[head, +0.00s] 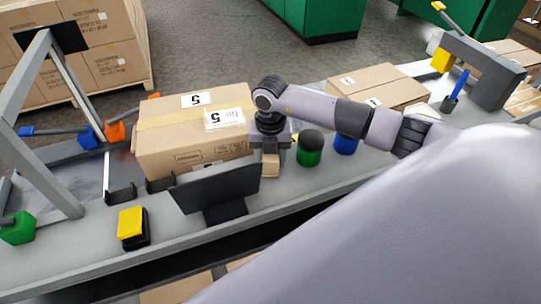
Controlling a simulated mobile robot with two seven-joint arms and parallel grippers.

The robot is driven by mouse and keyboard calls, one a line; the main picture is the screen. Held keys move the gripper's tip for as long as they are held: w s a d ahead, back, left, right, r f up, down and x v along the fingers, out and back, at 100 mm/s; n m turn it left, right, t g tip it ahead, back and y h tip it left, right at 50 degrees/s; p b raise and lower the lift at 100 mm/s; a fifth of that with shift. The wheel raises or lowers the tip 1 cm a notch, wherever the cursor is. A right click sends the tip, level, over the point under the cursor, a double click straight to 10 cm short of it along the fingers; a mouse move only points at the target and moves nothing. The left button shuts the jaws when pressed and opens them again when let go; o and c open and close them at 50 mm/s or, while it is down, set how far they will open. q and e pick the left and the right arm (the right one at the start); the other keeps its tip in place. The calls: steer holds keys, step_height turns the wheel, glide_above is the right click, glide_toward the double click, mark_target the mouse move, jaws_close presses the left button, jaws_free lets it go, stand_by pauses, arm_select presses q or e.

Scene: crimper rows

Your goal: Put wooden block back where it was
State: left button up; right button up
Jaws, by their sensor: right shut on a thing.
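The wooden block (271,166) is a small light-brown piece just right of the large cardboard box, above or on the grey bench. My right gripper (271,153) points down over the block and is shut on it. The fingertips are small and partly hidden. I cannot tell whether the block touches the bench. My left gripper is not in view.
The cardboard box (192,130) stands left of the block. A dark screen (216,186) stands in front. A green cylinder (309,148) and a blue cylinder (345,144) are to the right. A yellow-and-black block (132,228) lies at front left.

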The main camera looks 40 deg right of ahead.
steer(key=o, duration=0.9)
steer(key=shift+o, duration=0.2)
steer(key=shift+r, duration=0.35)
step_height(320, 180, up, 12)
steer(key=shift+f, duration=0.2)
